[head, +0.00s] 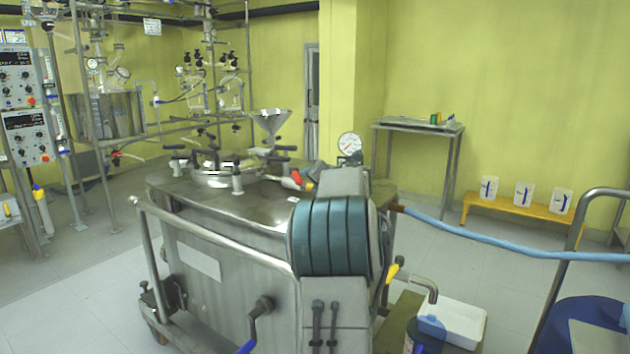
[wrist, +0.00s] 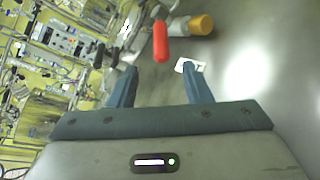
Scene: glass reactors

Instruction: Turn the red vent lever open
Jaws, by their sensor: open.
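The red vent lever (wrist: 161,42) shows in the wrist view just beyond my gripper (wrist: 160,72), between the lines of its two blue-grey fingers. The gripper is open and empty, and the lever looks apart from the fingertips. A grey fitting with an orange-yellow cap (wrist: 200,25) sits right of the lever. In the head view the red lever (head: 291,181) shows small on top of the steel vessel (head: 185,200), just left of my arm. My arm hides the gripper's fingers there.
A pressure gauge (head: 349,145) and a steel funnel (head: 271,124) stand up from the vessel's top. Dark-handled clamps ring its lid. A blue hose (head: 500,243) runs right. A white tag (wrist: 190,66) lies on the metal near the right finger.

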